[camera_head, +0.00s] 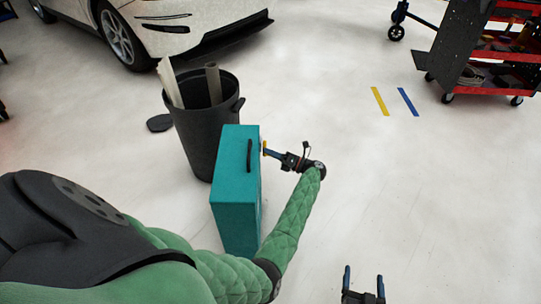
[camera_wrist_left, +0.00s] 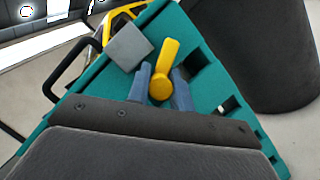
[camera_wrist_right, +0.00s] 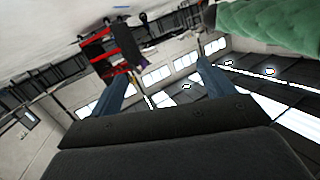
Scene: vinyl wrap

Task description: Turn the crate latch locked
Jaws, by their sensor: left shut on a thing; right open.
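The teal crate (camera_head: 237,190) stands upright on the floor in the head view, with a dark handle on its top. Its side face (camera_wrist_left: 200,120) fills much of the left wrist view. The yellow latch (camera_wrist_left: 165,62) is a lever with a round hub on that face, beside a grey square plate (camera_wrist_left: 129,47). My left gripper (camera_head: 265,148) is at the crate's right side. In the left wrist view its blue fingers (camera_wrist_left: 158,82) are shut around the latch near its hub. My right gripper (camera_head: 364,280) is open and empty, low in the head view, away from the crate.
A dark bin (camera_head: 203,125) with rolls in it stands right behind the crate. A white car (camera_head: 170,25) is at the back. A red and black tool cart (camera_head: 480,60) is at the far right. The floor right of the crate is clear.

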